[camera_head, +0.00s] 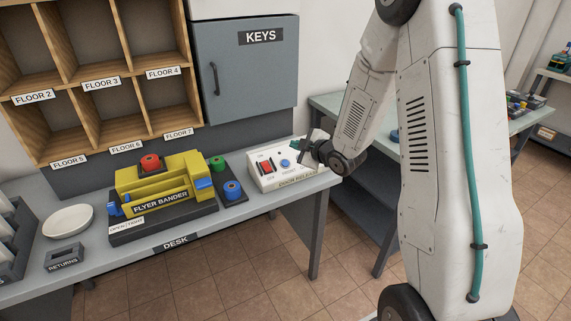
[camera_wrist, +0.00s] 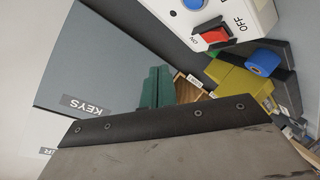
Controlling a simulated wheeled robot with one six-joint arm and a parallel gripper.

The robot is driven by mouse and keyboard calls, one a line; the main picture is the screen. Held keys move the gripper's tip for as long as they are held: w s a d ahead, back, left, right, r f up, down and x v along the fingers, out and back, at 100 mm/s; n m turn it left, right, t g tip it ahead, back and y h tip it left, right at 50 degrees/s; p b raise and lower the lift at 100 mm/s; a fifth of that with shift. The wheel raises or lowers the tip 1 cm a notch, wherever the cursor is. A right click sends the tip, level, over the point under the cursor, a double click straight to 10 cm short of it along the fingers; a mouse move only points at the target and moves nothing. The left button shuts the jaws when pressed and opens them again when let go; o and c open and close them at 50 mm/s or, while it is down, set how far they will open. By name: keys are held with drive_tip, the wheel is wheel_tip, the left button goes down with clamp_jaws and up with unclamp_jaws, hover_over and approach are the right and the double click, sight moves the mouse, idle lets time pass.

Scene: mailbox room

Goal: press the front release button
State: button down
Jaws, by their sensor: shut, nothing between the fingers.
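A white control box (camera_head: 262,182) sits at the right end of the desk, with a front label that seems to read DOOR RELEASE. On its top are a red rocker switch (camera_head: 265,168) and a round blue button (camera_head: 285,163). My gripper (camera_head: 301,146) is shut and empty, just above and right of the blue button; I cannot tell whether it touches the box. In the wrist view the teal fingers (camera_wrist: 157,87) are together. The red switch (camera_wrist: 215,36), marked ON and OFF, and part of the blue button (camera_wrist: 194,4) show at the upper right.
A yellow flyer bander (camera_head: 165,180) with coloured spools stands left of the box on the desk (camera_head: 215,228). A grey KEYS cabinet (camera_head: 250,75) hangs behind. A white bowl (camera_head: 68,220) and wooden pigeonholes (camera_head: 95,60) are further left.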

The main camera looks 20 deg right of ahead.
sight(285, 163)
drive_tip(key=shift+w+a+f, duration=0.1)
drive_tip(key=shift+w+f, duration=0.55)
drive_tip(key=shift+f, duration=0.7)
drive_tip(key=shift+w+d+f, duration=0.1)
drive_tip(key=shift+w+f, duration=0.55)
drive_tip(key=shift+f, duration=0.65)
drive_tip(key=shift+w+a+f, duration=0.1)
drive_tip(key=shift+w+f, duration=0.55)
drive_tip(key=shift+f, duration=0.7)
drive_tip(key=shift+f, duration=0.15)
drive_tip(key=shift+w+f, duration=0.15)
drive_tip(key=shift+w, duration=0.05)
drive_tip(key=shift+w+f, duration=0.15)
drive_tip(key=shift+f, duration=0.25)
drive_tip(key=shift+r, duration=0.1)
drive_tip(key=shift+s+r, duration=0.4)
drive_tip(key=shift+r, duration=0.25)
